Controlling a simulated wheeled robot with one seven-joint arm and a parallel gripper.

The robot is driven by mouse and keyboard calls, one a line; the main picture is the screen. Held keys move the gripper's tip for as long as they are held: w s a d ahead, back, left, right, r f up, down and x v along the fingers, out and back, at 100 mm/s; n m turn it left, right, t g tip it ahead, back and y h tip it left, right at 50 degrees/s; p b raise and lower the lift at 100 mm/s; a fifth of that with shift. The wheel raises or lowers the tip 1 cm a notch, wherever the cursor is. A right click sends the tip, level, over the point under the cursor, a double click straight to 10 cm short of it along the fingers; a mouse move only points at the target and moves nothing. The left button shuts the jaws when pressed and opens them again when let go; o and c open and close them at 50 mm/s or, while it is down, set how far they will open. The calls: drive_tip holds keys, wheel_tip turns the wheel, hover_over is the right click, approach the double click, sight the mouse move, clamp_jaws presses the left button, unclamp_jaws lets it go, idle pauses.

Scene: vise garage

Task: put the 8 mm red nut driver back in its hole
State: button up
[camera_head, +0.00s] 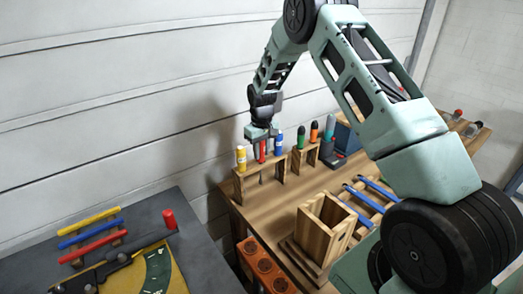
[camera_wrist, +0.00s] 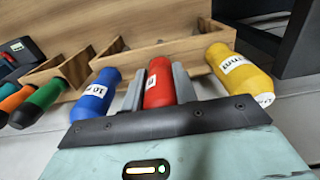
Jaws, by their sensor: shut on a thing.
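The red nut driver (camera_head: 262,151) is upright at the wooden rack (camera_head: 244,186) against the wall, between a yellow driver (camera_head: 241,158) and a blue driver (camera_head: 279,145). My gripper (camera_head: 261,140) reaches down from above and is shut on its red handle. In the wrist view, the red handle (camera_wrist: 158,88) sits between the two grey fingers (camera_wrist: 159,75), with the blue handle (camera_wrist: 95,97) on the left and the yellow handle (camera_wrist: 238,72) on the right. Its hole is hidden, and I cannot tell how deep its shaft sits.
A second rack holds green (camera_head: 301,137) and orange (camera_head: 314,131) handles, right of the blue driver. An open wooden box (camera_head: 318,232) stands nearer on the bench. A grey table (camera_head: 205,262) at left bears colored bars and an upright red cylinder (camera_head: 169,219).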

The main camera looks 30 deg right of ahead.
drive_tip(key=shift+f, duration=0.3)
drive_tip(key=o, duration=1.4)
drive_tip(key=shift+r, duration=0.15)
drive_tip(key=shift+r+p, duration=2)
drive_tip(key=shift+r, duration=1.4)
